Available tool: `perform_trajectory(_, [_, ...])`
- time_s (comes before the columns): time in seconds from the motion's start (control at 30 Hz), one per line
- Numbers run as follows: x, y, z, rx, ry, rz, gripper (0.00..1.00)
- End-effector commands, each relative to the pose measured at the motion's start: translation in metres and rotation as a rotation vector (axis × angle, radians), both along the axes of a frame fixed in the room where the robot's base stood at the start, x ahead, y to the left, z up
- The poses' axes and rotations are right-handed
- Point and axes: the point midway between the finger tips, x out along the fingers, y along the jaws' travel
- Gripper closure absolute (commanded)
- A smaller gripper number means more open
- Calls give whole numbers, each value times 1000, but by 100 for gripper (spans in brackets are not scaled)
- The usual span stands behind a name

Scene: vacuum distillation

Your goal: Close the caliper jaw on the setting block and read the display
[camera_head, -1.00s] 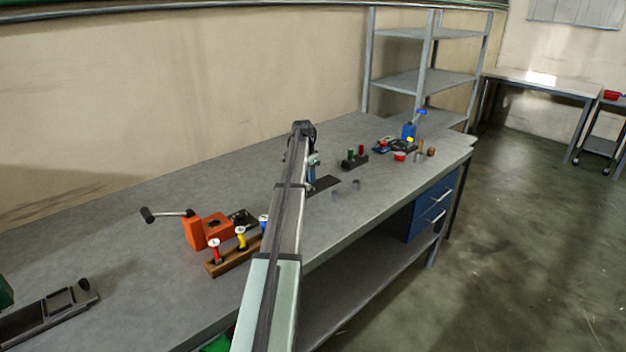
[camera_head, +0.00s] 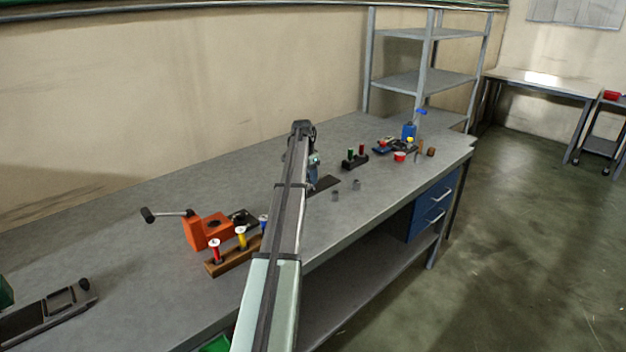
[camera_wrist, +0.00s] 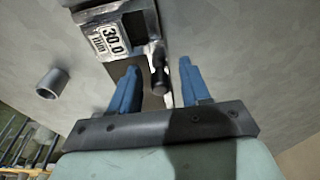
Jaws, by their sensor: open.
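In the wrist view a metal caliper device (camera_wrist: 150,22) lies at the top, with a display (camera_wrist: 110,38) that appears to read 30.0 mm. A small dark, rounded post (camera_wrist: 159,78) sticks out below it. My gripper (camera_wrist: 157,68) is open, with one blue finger on each side of this post and visible gaps to both. In the head view my gripper (camera_head: 314,172) is largely hidden behind my arm, over a dark plate (camera_head: 325,184) on the bench. I cannot make out the setting block clearly in either view.
An orange vise-like device (camera_head: 207,230) and a wooden rack (camera_head: 222,266) stand at left. A dark block with coloured plugs (camera_head: 355,161) stands behind right.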

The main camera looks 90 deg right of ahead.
Motion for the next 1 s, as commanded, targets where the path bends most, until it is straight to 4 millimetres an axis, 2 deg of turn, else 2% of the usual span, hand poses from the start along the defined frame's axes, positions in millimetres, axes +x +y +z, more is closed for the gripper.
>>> perform_trajectory(1.0, [0,0,63,0,0,0,53])
